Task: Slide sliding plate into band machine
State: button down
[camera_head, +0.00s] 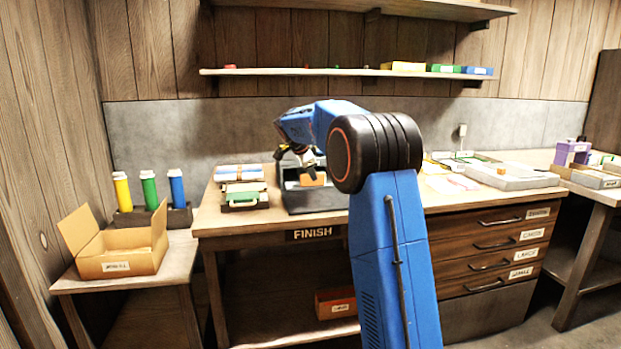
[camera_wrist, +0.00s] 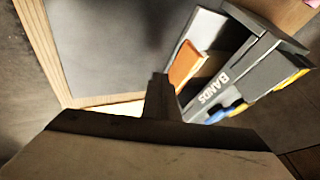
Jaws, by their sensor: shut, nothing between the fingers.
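The band machine (camera_head: 316,200) is a dark grey unit on the wooden bench, below my gripper. In the wrist view its side (camera_wrist: 240,77), lettered BANDS, lies at the right, with blue and yellow pieces along the edge. An orange block (camera_wrist: 187,66) sits at its near side beside a pale strip; it also shows in the head view (camera_head: 311,179). My gripper (camera_head: 309,166) points down over the machine; its fingers (camera_wrist: 159,92) are shut and empty, apart from the orange block in the wrist view. I cannot tell which part is the sliding plate.
Left of the machine lies a stack (camera_head: 240,192) with a green-handled piece. An open cardboard box (camera_head: 120,258) and coloured bottles (camera_head: 149,188) stand on the left side table. A grey slab (camera_head: 512,176) lies on the bench at right. A shelf (camera_head: 340,72) runs above.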

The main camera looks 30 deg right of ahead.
jog(key=v, duration=0.8)
jog(key=s+a+n+y, duration=0.1)
jog(key=s+a+n, duration=0.45)
jog(key=s, duration=0.75)
jog(key=s+a+f+n+y, duration=0.1)
jog(key=s+a+f+n, duration=0.3)
jog(key=s, duration=1)
jog(key=s+a+f+n+y, duration=0.2)
jog(key=s+a+f+n, duration=0.3)
jog(key=s+f, duration=0.4)
jog(key=s+a+f+n+y, duration=0.2)
jog(key=s+a+f+n, duration=0.3)
jog(key=s, duration=1.3)
notch_tip(320, 180, down, 3)
jog(key=shift+s+a+r+t, duration=0.15)
jog(key=shift+s+a+t, duration=0.15)
jog(key=shift+s+a, duration=0.15)
